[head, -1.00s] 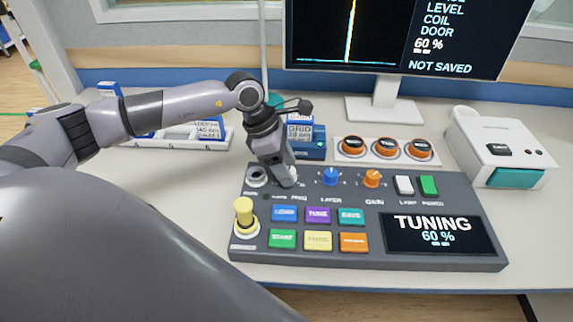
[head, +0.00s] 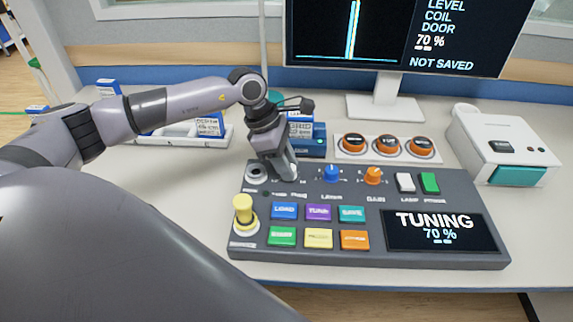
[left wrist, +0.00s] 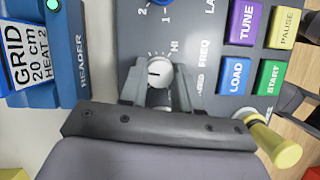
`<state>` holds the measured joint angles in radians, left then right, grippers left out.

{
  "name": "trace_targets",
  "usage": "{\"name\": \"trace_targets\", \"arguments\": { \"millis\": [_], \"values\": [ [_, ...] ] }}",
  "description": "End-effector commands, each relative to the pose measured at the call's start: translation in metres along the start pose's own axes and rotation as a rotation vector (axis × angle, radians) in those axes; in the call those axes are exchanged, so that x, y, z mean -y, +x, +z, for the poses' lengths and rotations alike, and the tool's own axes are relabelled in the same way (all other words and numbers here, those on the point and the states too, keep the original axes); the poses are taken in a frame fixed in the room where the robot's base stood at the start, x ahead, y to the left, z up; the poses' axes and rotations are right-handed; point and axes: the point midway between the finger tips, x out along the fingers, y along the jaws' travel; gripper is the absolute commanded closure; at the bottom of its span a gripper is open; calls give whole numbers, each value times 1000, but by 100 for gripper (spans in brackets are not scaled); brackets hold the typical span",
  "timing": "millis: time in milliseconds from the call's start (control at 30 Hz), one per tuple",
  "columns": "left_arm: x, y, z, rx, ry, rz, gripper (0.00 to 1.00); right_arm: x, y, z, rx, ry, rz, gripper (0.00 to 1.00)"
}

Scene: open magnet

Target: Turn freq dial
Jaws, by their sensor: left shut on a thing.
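The freq dial (left wrist: 158,73) is a white round knob with a dark pointer line, on the dark grey control panel (head: 370,262). In the left wrist view it sits between the two fingers of my left gripper (left wrist: 159,92), beside the FREQ label. My left gripper is shut on it. In the head view, the gripper (head: 286,174) reaches down onto the panel's upper left and largely hides the dial. The panel screen (head: 440,231) reads TUNING 70 %. My right gripper is not in view.
Right of the dial are a blue layer knob (head: 331,174) and an orange gain knob (head: 373,176). A yellow lever (head: 243,210) stands at the panel's left. A blue reader (head: 318,141) is close behind the gripper. The monitor (head: 395,40) stands at the back.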

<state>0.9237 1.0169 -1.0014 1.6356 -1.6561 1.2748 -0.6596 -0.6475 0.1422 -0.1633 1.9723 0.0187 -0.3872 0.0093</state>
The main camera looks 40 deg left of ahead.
Motion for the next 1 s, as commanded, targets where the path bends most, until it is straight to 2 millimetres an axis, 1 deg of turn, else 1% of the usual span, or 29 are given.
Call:
{"name": "trace_targets", "arguments": {
  "millis": [233, 500, 733, 1000],
  "values": [
    [-2, 2, 1, 4, 158, -64, 99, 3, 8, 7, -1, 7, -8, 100],
    [-2, 1, 1, 4, 295, -119, 99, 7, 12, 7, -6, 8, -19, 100],
    [-2, 0, 1, 3, 349, -143, 99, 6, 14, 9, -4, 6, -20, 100],
    [-2, -1, 1, 3, 358, -147, 99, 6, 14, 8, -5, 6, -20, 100]
  ]
}}
